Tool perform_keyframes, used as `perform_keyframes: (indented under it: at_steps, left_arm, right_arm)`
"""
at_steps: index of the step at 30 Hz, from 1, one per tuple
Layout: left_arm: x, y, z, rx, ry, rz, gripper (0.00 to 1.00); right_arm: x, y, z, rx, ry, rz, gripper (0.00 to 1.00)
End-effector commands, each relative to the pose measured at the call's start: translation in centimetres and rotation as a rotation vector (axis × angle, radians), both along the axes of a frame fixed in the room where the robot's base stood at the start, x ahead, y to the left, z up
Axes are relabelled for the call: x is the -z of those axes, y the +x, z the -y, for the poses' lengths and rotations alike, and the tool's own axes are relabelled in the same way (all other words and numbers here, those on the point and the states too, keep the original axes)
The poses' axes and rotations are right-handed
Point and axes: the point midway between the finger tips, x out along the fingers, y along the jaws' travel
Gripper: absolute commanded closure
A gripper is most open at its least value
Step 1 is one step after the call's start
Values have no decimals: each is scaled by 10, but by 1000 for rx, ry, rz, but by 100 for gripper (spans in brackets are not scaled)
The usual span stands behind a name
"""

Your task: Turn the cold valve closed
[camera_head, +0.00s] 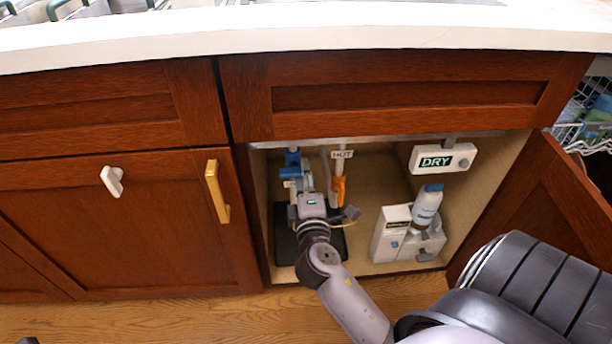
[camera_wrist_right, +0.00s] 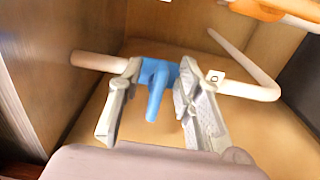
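The cold valve (camera_head: 292,158) is blue and stands at the back left of the open cabinet under the counter. In the right wrist view its blue handle (camera_wrist_right: 156,88) points down the picture, crosswise to the pale pipe. My right gripper (camera_head: 301,184) reaches into the cabinet just in front of the valve. In the right wrist view my right gripper (camera_wrist_right: 160,72) has its fingers apart, one on each side of the blue handle. Gaps show beside the handle's lower end; contact near the fingertips is unclear. My left gripper is not in view.
An orange hot valve (camera_head: 339,190) under a HOT label stands just right of my gripper. A DRY box (camera_head: 443,159) hangs upper right. A white bottle (camera_head: 426,205) and a carton (camera_head: 391,233) stand at the right. The cabinet door (camera_head: 545,205) is open at the right.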

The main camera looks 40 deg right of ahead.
Motion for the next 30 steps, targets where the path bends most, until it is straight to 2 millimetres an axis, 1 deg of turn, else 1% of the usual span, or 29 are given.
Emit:
perform_keyframes:
  at_steps: [8, 11, 14, 21, 24, 27, 30]
  left_arm:
    - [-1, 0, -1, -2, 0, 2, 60]
    - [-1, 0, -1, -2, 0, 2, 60]
    - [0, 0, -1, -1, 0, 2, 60]
    - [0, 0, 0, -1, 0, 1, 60]
    - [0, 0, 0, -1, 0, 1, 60]
    - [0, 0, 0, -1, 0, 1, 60]
    - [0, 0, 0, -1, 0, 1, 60]
  right_arm:
    - [2, -2, 0, 3, -2, -5, 67]
    - [2, -8, -3, 3, 0, -6, 67]
    - [3, -21, -12, 2, 2, -7, 67]
    - [3, -65, -39, 2, 2, -8, 67]
    - [2, -81, -48, 2, 1, -7, 67]
    - [2, -92, -56, 2, -1, -6, 67]
    - [2, -99, -60, 1, 0, -4, 67]
